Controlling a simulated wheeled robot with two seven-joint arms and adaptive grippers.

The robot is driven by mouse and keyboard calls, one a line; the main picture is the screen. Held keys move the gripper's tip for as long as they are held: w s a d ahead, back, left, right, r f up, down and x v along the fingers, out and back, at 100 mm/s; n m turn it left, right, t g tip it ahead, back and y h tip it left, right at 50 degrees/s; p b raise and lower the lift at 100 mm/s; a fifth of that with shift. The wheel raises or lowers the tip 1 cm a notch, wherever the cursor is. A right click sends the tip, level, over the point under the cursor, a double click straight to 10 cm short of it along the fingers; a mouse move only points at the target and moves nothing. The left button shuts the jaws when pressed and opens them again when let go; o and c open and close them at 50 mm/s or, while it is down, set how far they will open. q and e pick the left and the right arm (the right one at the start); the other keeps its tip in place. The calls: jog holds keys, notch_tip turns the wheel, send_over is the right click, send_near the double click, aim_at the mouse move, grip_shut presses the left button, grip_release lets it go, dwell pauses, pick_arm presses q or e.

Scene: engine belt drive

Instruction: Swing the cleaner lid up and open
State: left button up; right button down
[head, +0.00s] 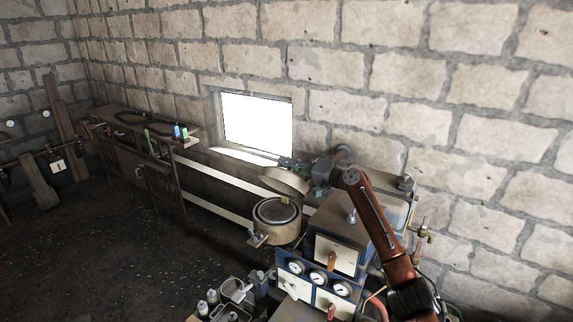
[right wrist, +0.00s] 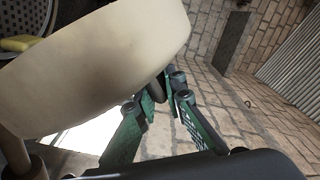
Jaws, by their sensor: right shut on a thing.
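The cleaner is a round tan housing (head: 277,234) with a dark round insert (head: 277,212) showing inside. Its cream lid (head: 286,181) is tilted up above the housing, with a gap at the front. In the right wrist view the lid (right wrist: 110,70) fills the upper left. My right gripper (head: 291,164) is at the lid's far upper edge. Its green fingers (right wrist: 163,92) are shut on a small dark tab at the lid's rim, largely hidden between them. A small yellow piece (right wrist: 17,43) lies on the dark mesh under the lid. My left gripper is out of view.
Right of the cleaner stand a blue panel with gauges (head: 317,278) and a boxy machine (head: 337,245). A tray of bottles and jars (head: 225,298) is in front. A bright window (head: 257,125) is behind. A workbench (head: 140,150) stands at the left.

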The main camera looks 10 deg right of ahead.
jog(key=c, duration=2)
grip_release()
jog(key=shift+a+r, duration=0.1)
jog(key=shift+a, duration=0.1)
jog(key=shift+c, duration=0.2)
jog(key=shift+d, duration=0.25)
jog(key=shift+s+d, duration=0.2)
jog(key=shift+s, duration=0.05)
jog(key=v, duration=1.1)
jog(key=shift+s, duration=0.1)
